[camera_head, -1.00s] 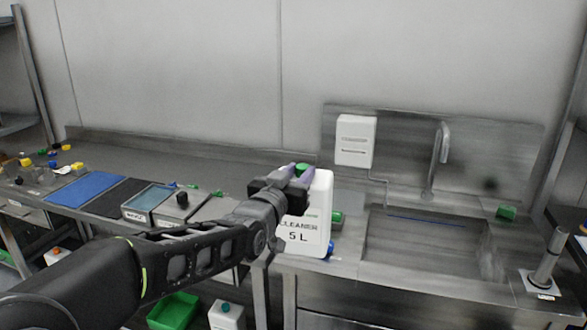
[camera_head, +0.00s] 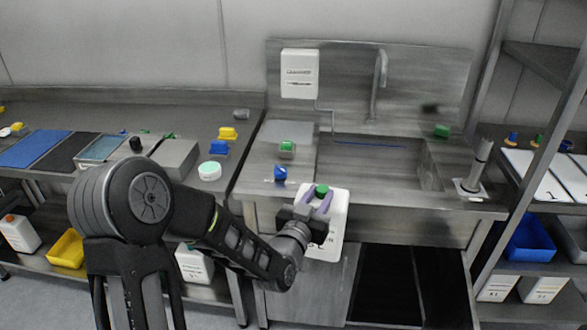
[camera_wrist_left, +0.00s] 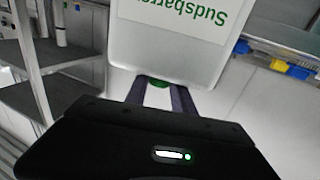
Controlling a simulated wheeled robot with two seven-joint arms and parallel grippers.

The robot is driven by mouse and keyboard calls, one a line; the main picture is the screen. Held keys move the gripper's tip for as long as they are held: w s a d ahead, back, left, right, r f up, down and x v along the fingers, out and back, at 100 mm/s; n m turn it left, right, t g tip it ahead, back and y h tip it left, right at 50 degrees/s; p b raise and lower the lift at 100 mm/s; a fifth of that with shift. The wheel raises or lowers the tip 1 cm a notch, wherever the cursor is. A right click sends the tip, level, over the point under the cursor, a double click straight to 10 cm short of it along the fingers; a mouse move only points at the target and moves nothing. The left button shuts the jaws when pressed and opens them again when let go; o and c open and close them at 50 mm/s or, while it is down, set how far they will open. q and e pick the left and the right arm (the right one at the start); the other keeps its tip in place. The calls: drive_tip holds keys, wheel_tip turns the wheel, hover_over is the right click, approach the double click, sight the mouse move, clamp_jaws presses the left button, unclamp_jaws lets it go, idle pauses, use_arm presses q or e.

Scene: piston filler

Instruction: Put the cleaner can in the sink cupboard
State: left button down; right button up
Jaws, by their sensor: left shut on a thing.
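The cleaner can (camera_head: 328,235) is white with a green cap. It hangs upright in front of the sink unit, below the worktop's front edge in the picture. My left gripper (camera_head: 319,204) is shut on it near the cap, with purple fingers on either side. In the left wrist view the can (camera_wrist_left: 180,45) shows upside down with green lettering, beyond the fingers (camera_wrist_left: 160,96). The sink cupboard (camera_head: 400,285) lies under the sink, with a dark opening on the right and a grey panel (camera_head: 310,290) on the left. My right gripper is not in view.
The sink basin (camera_head: 375,165) is above the cupboard. A blue-topped item (camera_head: 280,174) and a green block (camera_head: 287,147) sit left of it. A shelf rack with a blue bin (camera_head: 530,238) stands right. Another white can (camera_head: 194,264) stands below the left bench.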

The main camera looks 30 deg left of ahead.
sight(337, 223)
use_arm(q)
drive_tip(key=shift+h, duration=0.3)
drive_tip(key=d+f, duration=0.5)
drive_tip(key=shift+s+d+f, duration=0.15)
drive_tip(key=shift+d+f, duration=0.05)
drive_tip(key=shift+f, duration=0.1)
